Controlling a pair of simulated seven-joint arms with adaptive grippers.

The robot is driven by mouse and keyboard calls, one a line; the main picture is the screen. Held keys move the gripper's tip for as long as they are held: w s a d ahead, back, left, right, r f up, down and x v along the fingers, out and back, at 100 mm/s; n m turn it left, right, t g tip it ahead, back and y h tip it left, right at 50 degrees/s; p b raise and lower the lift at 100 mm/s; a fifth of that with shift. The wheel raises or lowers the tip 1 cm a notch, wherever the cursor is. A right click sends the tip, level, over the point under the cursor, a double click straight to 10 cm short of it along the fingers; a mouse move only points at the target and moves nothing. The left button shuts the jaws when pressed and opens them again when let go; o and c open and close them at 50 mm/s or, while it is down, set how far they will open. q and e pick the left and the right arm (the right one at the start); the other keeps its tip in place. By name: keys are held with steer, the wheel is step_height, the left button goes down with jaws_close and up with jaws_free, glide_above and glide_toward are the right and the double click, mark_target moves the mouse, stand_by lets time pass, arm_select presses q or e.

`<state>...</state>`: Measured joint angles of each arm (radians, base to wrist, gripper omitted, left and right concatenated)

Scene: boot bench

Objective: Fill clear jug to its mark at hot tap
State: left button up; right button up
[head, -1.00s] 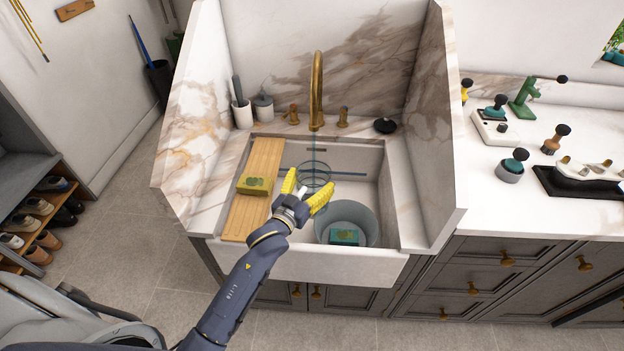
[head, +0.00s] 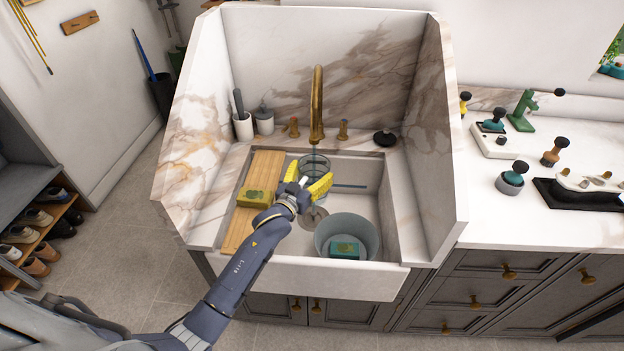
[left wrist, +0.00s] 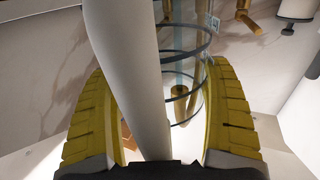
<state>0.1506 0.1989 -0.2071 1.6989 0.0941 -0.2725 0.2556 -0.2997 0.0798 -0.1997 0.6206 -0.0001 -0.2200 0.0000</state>
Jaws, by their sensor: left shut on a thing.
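The clear jug (head: 315,166) is upright over the sink, below the brass spout (head: 317,105). My left gripper (head: 306,181), with yellow fingers, is shut on its pale handle (left wrist: 130,70). The left wrist view shows the jug's clear wall (left wrist: 187,65) with dark rings around it; I cannot tell which is the mark. A thin bluish vertical streak shows below the spout; I cannot tell whether it is running water. No water level is clear in the jug. Brass tap handles stand left (head: 293,127) and right (head: 343,130) of the spout. My right gripper is out of view.
A grey basin (head: 332,230) with a teal block (head: 345,249) stands in the sink's front right. A wooden board (head: 262,180) with a yellow-green block (head: 255,198) spans the left side. Tall marble panels enclose both sides. A black stopper (head: 384,138) lies behind right.

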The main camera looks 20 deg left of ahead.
mark_target(316, 161)
arm_select(q)
steer(key=shift+w+a, duration=0.25)
steer(key=shift+w, duration=0.55)
steer(key=shift+w+a, duration=0.25)
steer(key=shift+w, duration=0.55)
steer(key=shift+r, duration=0.1)
stand_by(3.0)
steer(key=shift+s+d, duration=0.25)
steer(key=shift+s, duration=0.55)
steer(key=shift+s+d, duration=0.2)
steer(key=shift+s, duration=0.6)
steer(key=shift+s+d, duration=0.25)
steer(key=shift+s, duration=0.55)
steer(key=shift+s+d, duration=0.3)
steer(key=shift+s, duration=0.65)
steer(key=shift+s+d, duration=0.25)
steer(key=shift+s, duration=0.7)
steer(key=shift+s+d, duration=0.3)
steer(key=shift+s, duration=0.65)
steer(key=shift+r, duration=3)
